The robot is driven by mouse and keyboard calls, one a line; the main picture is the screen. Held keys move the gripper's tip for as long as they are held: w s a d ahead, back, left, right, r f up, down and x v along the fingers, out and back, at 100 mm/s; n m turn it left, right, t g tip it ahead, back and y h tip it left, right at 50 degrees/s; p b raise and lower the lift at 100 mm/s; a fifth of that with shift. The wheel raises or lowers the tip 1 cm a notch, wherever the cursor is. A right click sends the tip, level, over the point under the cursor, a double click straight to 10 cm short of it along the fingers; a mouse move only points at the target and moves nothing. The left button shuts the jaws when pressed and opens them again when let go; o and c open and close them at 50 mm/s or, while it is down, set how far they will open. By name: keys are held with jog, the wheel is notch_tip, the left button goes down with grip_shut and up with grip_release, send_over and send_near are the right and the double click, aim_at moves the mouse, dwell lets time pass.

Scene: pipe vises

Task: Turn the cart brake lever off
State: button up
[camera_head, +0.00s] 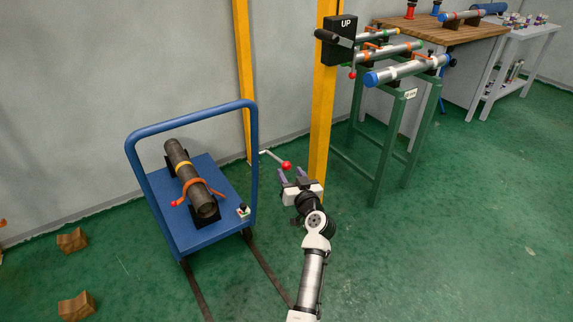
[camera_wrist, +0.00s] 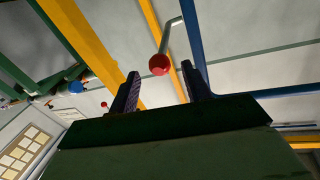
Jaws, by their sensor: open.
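The blue cart (camera_head: 189,248) stands left of centre in the head view. A pale bent lever (camera_head: 270,155) with a red ball end (camera_head: 286,165) sticks out to the right beside the cart's handle post. My gripper (camera_head: 292,176) is open and empty, with its fingertips near the red ball. In the wrist view the red ball (camera_wrist: 159,65) shows in line with the gap between the two fingers, and the lever rod (camera_wrist: 170,34) bends behind it near a blue post. I cannot tell if the fingers touch the ball.
A dark pipe (camera_head: 184,172) with an orange strap lies on the cart. A yellow post (camera_head: 321,130) stands just right of the lever. A green stand (camera_head: 385,150) with pipes is further right. Two wooden blocks (camera_head: 73,240) lie on the floor at left.

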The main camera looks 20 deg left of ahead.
aim_at(288, 169)
jog(key=shift+x, duration=2.3)
grip_shut()
